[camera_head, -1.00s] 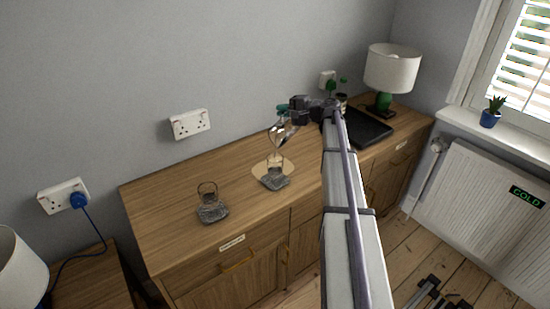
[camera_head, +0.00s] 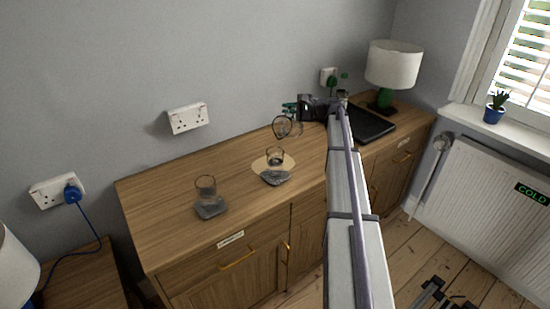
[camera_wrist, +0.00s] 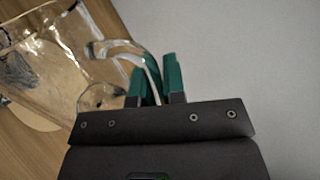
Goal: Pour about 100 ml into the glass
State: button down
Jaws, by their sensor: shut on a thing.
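A clear glass jug (camera_head: 297,127) hangs tilted in the air above the sideboard. My gripper (camera_head: 290,109) has green fingertips and is shut on the jug's handle; the wrist view shows the fingers (camera_wrist: 159,79) on the handle and the jug body (camera_wrist: 45,55) to the left. One drinking glass (camera_head: 276,157) stands upright on a dark coaster below the jug. A second glass (camera_head: 205,187) stands upright on another dark coaster to the left. I cannot tell how much liquid is in the jug or either glass, nor whether any is flowing.
A pale round mat (camera_head: 257,167) lies partly under the nearer glass's coaster (camera_head: 276,179). A black tray-like object (camera_head: 370,124) and a lamp (camera_head: 393,65) occupy the sideboard's right end. The wooden sideboard top (camera_head: 165,190) is bare at the left. A wall socket (camera_head: 187,118) is behind.

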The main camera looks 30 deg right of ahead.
aim_at(289, 123)
jog(key=shift+w+d+f, duration=0.25)
jog(key=shift+w+f, duration=0.05)
jog(key=shift+f, duration=0.35)
jog(key=shift+s+r+m, duration=0.1)
jog(key=shift+r+m, duration=0.1)
jog(key=shift+m, duration=0.1)
jog(key=shift+f, duration=0.15)
dwell(0.8)
jog(key=shift+f+b, duration=0.35)
jog(key=shift+b, duration=0.2)
jog(key=w+d+f+m+b, duration=0.1)
jog(key=f+m+b, duration=0.1)
jog(key=f+b, duration=0.1)
jog(key=w+d+f+m+y+b, duration=0.1)
jog(key=f+m+b, duration=0.2)
jog(key=b, duration=0.1)
jog(key=w+d+f+m+y+b, duration=0.1)
jog(key=d+f+m+b, duration=0.1)
jog(key=f+m+b, duration=0.1)
jog(key=shift+w+b, duration=0.25)
jog(key=shift+b, duration=0.3)
jog(key=shift+w+d+f+m+b, duration=0.15)
jog(key=shift+f+m+b, duration=0.15)
jog(key=shift+m+b, duration=0.35)
jog(key=shift+m, duration=0.25)
jog(key=shift+r, duration=0.15)
